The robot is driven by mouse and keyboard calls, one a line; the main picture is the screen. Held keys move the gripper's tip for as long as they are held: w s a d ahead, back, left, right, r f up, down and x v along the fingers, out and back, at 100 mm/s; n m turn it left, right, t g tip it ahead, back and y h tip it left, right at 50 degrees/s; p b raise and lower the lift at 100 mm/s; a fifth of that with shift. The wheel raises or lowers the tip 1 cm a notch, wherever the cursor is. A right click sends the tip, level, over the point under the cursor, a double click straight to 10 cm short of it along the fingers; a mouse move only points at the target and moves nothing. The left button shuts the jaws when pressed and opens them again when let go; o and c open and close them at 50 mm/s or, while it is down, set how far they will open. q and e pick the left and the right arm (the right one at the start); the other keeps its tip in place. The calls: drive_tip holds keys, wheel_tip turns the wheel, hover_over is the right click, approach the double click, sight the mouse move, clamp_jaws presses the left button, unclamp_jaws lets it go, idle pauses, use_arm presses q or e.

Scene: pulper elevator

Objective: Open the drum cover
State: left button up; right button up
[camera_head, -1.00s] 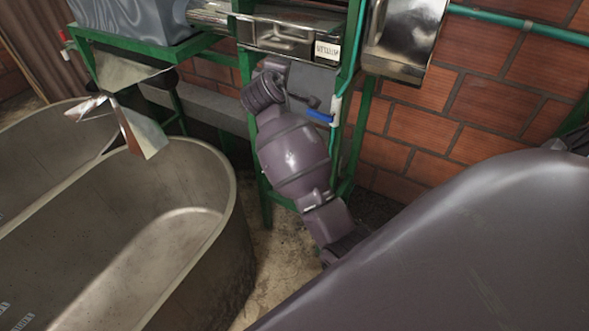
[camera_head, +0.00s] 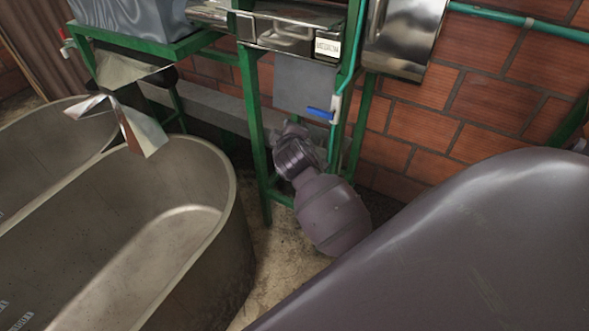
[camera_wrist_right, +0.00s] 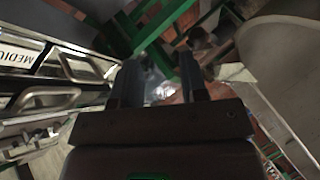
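A polished, curved metal housing (camera_head: 405,38), which looks like the drum cover, hangs on the green frame at the top of the head view. Its upper part is cut off, and I see no open gap at it. My right arm is below and left of it, low in front of the green legs. My right gripper (camera_wrist_right: 163,72) shows in the right wrist view with its two fingers apart and nothing between them. Its fingertips are hidden in the head view. My left gripper is not in view.
A metal box with a white label (camera_head: 327,48) sits left of the housing. A blue-handled valve (camera_head: 320,113) is below it. Large tubs (camera_head: 215,260) fill the left. A green pipe (camera_head: 490,17) runs along the brick wall (camera_head: 420,110). A little floor (camera_head: 272,265) is clear.

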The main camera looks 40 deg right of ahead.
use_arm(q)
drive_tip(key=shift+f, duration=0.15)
use_arm(e)
drive_tip(key=s+a+f+y, duration=0.2)
drive_tip(key=s+f, duration=0.4)
drive_tip(key=f, duration=0.1)
drive_tip(key=shift+a+m+y, duration=0.2)
drive_tip(key=shift+m+y, duration=0.1)
drive_tip(key=shift+m, duration=0.1)
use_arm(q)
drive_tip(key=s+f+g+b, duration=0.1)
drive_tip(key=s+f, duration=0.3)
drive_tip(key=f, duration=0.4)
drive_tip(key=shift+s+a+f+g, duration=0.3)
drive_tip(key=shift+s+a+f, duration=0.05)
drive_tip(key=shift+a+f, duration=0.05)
use_arm(e)
drive_tip(key=s+a+f+m+y, duration=0.2)
drive_tip(key=s+f, duration=0.3)
drive_tip(key=s, duration=0.4)
drive_tip(key=s+a+f+m+y, duration=0.2)
drive_tip(key=s+a+f, duration=0.2)
drive_tip(key=s, duration=0.5)
drive_tip(key=shift+s+a+f+m+g, duration=0.3)
drive_tip(key=shift+f+m, duration=0.1)
drive_tip(key=shift+f, duration=0.35)
